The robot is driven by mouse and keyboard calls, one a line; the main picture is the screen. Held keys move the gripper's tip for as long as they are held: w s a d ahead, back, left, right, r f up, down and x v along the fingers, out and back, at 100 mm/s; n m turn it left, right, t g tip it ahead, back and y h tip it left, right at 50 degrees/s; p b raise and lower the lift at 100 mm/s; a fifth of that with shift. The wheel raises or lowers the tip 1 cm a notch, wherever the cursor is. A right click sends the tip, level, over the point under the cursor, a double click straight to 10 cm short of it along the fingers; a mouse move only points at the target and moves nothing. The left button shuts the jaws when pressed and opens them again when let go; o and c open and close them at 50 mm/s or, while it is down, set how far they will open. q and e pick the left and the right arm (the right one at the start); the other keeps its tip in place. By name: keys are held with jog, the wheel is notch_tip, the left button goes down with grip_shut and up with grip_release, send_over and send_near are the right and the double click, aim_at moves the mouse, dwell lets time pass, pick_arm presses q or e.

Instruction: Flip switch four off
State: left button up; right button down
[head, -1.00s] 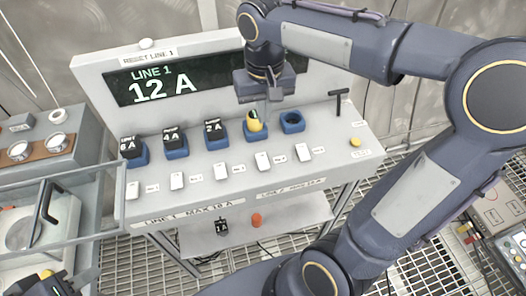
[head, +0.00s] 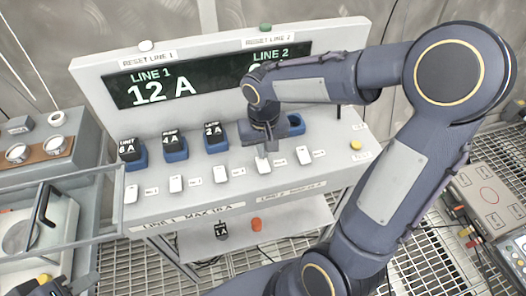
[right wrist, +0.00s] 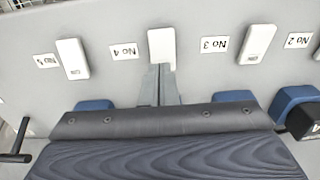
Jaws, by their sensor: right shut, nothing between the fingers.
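Switch four (head: 263,165) is a white rocker on the sloped grey panel, fourth in a row; it also shows in the right wrist view (right wrist: 161,46), with its label "No 4" (right wrist: 123,51) beside it. My right gripper (head: 264,151) is shut and empty. Its fingertips (right wrist: 160,76) are right at the edge of switch four; I cannot tell whether they touch it. The socket behind switch four is hidden by the gripper.
Neighbouring switches three (head: 221,172) and five (head: 304,155) flank switch four. Behind the row stand blue sockets, with black blocks (head: 173,140) in the left ones. The display (head: 150,84) reads LINE 1 12 A. An orange cylinder (head: 256,224) lies on the lower shelf.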

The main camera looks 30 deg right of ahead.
jog(key=shift+f, duration=0.65)
jog(key=shift+w+g+p, duration=0.1)
jog(key=shift+g+p, duration=0.2)
jog(key=shift+p, duration=0.25)
jog(key=shift+f, duration=0.25)
jog(key=shift+s+a+r, duration=0.15)
jog(key=shift+s+r, duration=0.1)
jog(key=shift+s, duration=0.5)
